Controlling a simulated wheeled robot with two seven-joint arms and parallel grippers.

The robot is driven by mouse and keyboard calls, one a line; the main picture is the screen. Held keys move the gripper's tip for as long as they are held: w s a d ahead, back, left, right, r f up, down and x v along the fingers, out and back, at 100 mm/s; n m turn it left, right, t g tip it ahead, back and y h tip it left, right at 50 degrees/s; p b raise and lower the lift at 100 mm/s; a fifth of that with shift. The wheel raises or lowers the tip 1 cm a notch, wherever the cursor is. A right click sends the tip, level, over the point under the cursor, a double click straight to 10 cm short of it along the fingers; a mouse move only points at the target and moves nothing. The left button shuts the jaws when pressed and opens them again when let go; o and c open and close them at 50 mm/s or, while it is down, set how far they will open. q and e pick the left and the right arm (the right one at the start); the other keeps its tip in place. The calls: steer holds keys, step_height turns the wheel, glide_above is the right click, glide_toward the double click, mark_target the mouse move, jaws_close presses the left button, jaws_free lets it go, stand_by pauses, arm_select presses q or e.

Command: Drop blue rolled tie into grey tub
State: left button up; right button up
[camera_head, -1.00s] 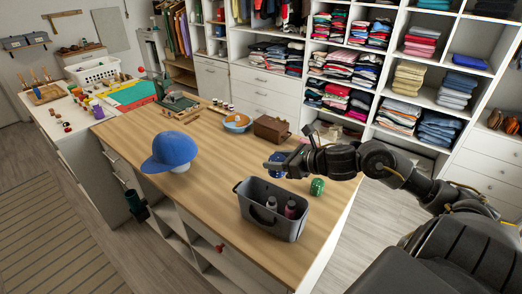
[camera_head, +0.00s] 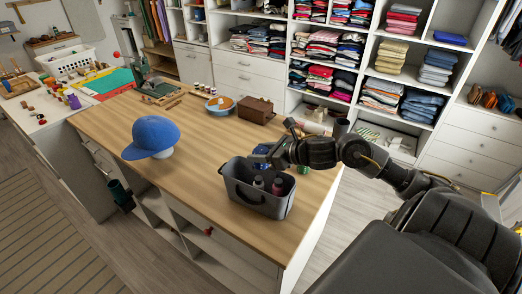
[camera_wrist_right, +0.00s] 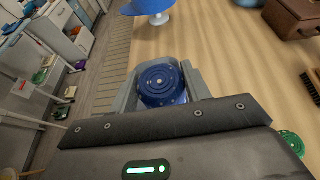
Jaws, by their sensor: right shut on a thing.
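The blue rolled tie (camera_head: 262,150) is held in my right gripper (camera_head: 270,157), at the back edge of the grey tub in the head view. In the right wrist view the tie (camera_wrist_right: 162,84) shows as a round blue coil with the tub's walls around it in the picture; its height above the tub is hard to tell. The grey tub (camera_head: 240,197) stands on the wooden table and holds bottles (camera_head: 277,186). The gripper's fingertips are mostly hidden. My left gripper is out of view.
A green rolled thing (camera_head: 303,170) sits on the table under my right arm. The table's middle is clear.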

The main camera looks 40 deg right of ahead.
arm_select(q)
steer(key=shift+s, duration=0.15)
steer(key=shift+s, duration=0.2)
arm_select(e)
steer(key=o, duration=1)
steer(key=shift+o, duration=0.2)
steer(key=shift+s+d+b, duration=0.2)
steer(key=shift+s+b, duration=0.1)
steer(key=shift+s, duration=0.15)
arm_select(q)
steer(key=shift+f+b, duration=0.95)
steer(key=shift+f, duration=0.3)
arm_select(e)
steer(key=v, duration=1)
steer(key=shift+r, duration=0.2)
steer(key=shift+w, duration=0.1)
steer(key=shift+a, duration=0.1)
